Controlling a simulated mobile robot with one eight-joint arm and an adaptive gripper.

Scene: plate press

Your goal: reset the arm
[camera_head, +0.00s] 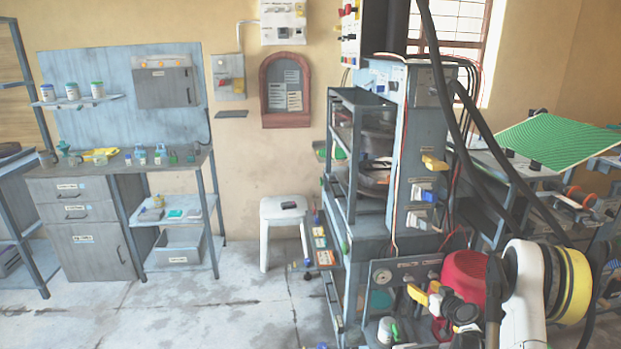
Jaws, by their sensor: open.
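The white rounded part with a yellow and black ring at the lower right looks like a part of my arm. I cannot make out my gripper or its fingertips in this view. The tall grey machine (402,180) stands right of the middle, with switches, a gauge and yellow levers on its front. Dark hoses (445,90) run down from the top across its right side. A red rounded object (464,274) sits low beside the machine, close to the white arm part.
A workbench (80,172) with drawers and small bottles stands at the left. A white stool (286,222) with a dark item on it stands near the back wall. A green ribbed sheet (558,140) is at the right. The floor (190,312) at the front left is clear.

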